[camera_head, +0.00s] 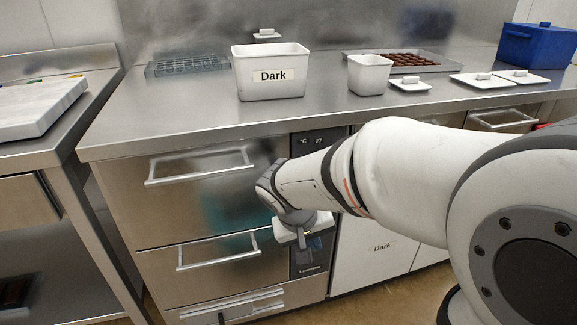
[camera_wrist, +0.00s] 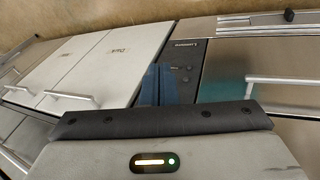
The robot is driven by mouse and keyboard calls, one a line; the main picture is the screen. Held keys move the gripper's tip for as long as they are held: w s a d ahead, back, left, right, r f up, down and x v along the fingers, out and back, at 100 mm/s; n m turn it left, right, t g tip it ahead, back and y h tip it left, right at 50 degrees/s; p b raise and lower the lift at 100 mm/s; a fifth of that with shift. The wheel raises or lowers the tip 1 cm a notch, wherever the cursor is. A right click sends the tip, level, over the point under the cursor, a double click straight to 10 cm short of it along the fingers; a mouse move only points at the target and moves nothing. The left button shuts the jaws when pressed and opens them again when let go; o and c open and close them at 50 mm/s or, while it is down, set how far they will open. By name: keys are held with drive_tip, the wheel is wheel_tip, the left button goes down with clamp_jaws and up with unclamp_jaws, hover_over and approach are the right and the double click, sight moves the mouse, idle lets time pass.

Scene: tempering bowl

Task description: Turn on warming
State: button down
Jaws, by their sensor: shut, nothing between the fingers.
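A dark vertical control panel (camera_head: 308,262) is set in the counter front between steel drawers and white doors. Its display (camera_head: 312,141) at the top reads °C with what looks like 27. In the wrist view the panel (camera_wrist: 201,58) carries lettering and several small dark buttons (camera_wrist: 185,74); their labels are too small to read. My gripper (camera_head: 303,240) is shut and empty in front of the panel's lower part, and hides some of it. Its dark blue fingers also show in the wrist view (camera_wrist: 156,84), overlapping the panel beside the buttons. I cannot tell whether they touch it.
Steel drawers with protruding bar handles (camera_head: 218,250) lie left of the panel; white doors (camera_head: 375,250) lie right. On the counter stand a white "Dark" tub (camera_head: 270,90), a smaller white container (camera_head: 369,76), a chocolate tray (camera_head: 440,67) and a blue box (camera_head: 536,46).

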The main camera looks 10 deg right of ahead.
drive_tip(key=w+a+r+t+h+p, duration=0.1)
drive_tip(key=w+a+r+t+p, duration=0.1)
drive_tip(key=w+a+r, duration=0.3)
drive_tip(key=shift+w+a+t+p, duration=0.4)
drive_tip(key=shift+w+a, duration=0.5)
drive_tip(key=shift+w, duration=0.15)
drive_tip(key=w+d+f+b, duration=0.4)
drive_tip(key=w+d+f, duration=0.1)
drive_tip(key=d+f, duration=0.2)
drive_tip(key=shift+d+f, duration=0.4)
drive_tip(key=shift+d, duration=0.15)
drive_tip(key=shift+r+y+p, duration=0.2)
drive_tip(key=shift+y+p, duration=0.1)
drive_tip(key=shift+p, duration=0.05)
